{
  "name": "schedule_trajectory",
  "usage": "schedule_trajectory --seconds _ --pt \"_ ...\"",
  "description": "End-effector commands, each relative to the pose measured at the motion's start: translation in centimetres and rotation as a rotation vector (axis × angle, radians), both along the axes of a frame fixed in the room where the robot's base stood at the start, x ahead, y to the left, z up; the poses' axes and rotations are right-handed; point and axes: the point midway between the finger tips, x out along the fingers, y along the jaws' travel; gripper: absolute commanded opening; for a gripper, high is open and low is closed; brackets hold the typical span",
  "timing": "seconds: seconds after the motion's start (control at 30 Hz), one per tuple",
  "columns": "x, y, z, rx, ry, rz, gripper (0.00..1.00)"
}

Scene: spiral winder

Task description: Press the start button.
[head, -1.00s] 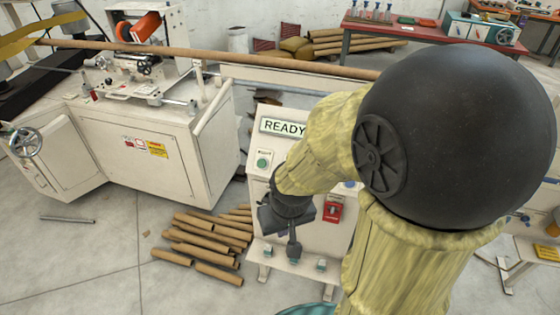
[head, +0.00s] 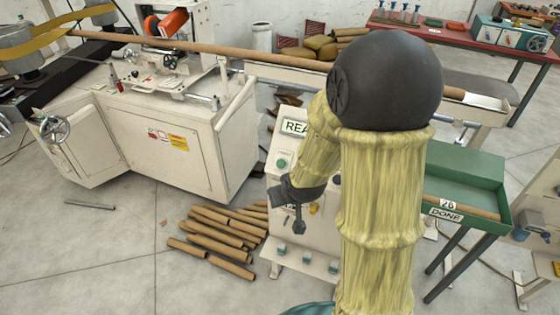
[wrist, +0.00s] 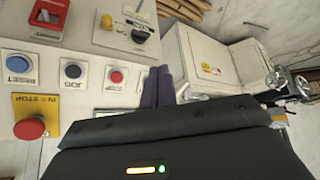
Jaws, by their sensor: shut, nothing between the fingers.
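My gripper (head: 299,228) is shut and empty, in front of the panel and lower in the picture than the green button. In the wrist view my gripper's fingers (wrist: 159,72) lie together, just right of a red STOP button (wrist: 117,77). No green button shows there; the gripper hides part of the panel. Contact with the panel cannot be told.
The wrist view also shows a black JOG button (wrist: 73,71), a blue RESET button (wrist: 17,62) and a red mushroom button (wrist: 30,128). Cardboard tubes (head: 215,240) lie on the floor left of the panel, beside the winder (head: 190,145). A green tray (head: 470,165) stands right.

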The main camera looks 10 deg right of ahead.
Motion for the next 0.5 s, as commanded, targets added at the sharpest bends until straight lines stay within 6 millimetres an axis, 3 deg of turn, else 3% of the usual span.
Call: schedule_trajectory --seconds 0.2,0.5 --pt "6.2 0.9 -1.1 0.025 -0.232 0.052 0.0" --pt "11.7 1.6 -1.7 0.078 -0.574 0.053 0.0"
